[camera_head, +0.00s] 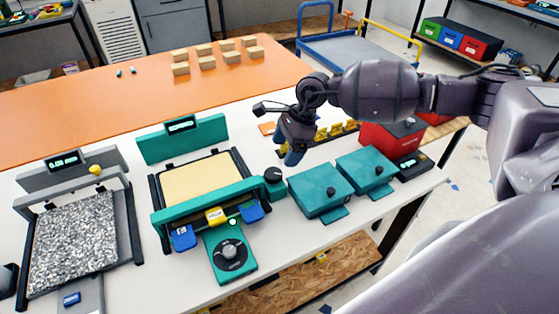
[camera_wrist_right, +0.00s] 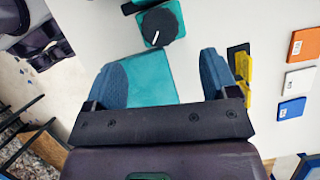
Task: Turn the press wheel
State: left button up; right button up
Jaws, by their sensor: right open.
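A teal machine (camera_head: 185,213) with a yellow bed stands mid-bench. A black round knob (camera_head: 273,175) on a teal base sits at its right; a similar black knob with a white line (camera_wrist_right: 159,27) shows ahead of my fingers in the wrist view. A teal panel with a grey-centred dial (camera_head: 230,252) lies in front of the machine. I cannot tell which of these is the press wheel. My right gripper (camera_head: 291,157) hangs above the bench, right of the black knob. In the wrist view it (camera_wrist_right: 163,78) is open, with nothing between its blue fingers. My left gripper is not in view.
A grey machine (camera_head: 75,240) is at left. The orange surface (camera_head: 110,98) behind has clear room around several tan blocks (camera_head: 205,49).

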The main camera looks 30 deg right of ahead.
jog(key=v, duration=0.3)
dwell(0.5)
